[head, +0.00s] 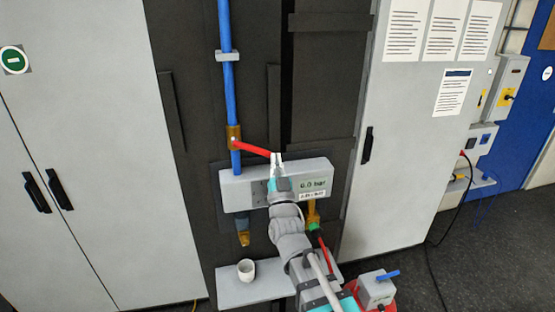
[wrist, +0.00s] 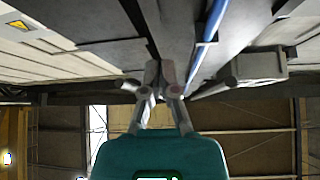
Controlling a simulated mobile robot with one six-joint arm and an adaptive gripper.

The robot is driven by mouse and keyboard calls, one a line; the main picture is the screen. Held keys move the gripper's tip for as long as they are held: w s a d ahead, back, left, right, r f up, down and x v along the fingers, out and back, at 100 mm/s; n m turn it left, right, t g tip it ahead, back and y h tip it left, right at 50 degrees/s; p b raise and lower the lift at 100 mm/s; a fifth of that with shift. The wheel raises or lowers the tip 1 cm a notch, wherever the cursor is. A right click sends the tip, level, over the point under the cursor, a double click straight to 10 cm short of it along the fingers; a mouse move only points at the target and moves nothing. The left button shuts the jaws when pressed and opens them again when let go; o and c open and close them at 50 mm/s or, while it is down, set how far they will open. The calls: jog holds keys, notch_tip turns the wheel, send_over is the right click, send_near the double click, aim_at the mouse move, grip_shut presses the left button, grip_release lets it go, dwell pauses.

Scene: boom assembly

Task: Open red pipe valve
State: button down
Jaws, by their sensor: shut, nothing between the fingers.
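The red valve handle (head: 255,149) sticks out to the right and slightly down from a brass valve body (head: 234,138) on the vertical blue pipe (head: 229,85). It lies across the pipe. My gripper (head: 277,156) is shut and empty, with its fingertips at the handle's free right end. I cannot tell whether they touch it. In the wrist view the shut fingers (wrist: 160,80) meet, and the blue pipe (wrist: 213,22) runs up to their right. I cannot make out the red handle there. A grey box (head: 237,181) below the valve has a display reading 0.0 bar.
A shelf (head: 235,290) below the box holds a white cup (head: 246,270). Grey cabinets (head: 80,120) stand left, and another grey door (head: 395,160) with papers stands right. A small grey device with a blue lever (head: 376,289) is at lower right. Open floor (head: 490,250) lies right.

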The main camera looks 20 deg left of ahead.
aim_at(252, 148)
jog(key=p+x, duration=0.5)
jog(key=x, duration=0.4)
jog(key=shift+w+a+f+b, duration=0.15)
jog(key=shift+a+f+b, duration=0.05)
jog(key=shift+f+b, duration=0.9)
jog(key=shift+w+a+f+b, duration=0.1)
jog(key=shift+a+f+b, duration=0.1)
jog(key=shift+f+b, duration=0.85)
jog(key=shift+d+r, duration=0.1)
jog(key=shift+d, duration=0.05)
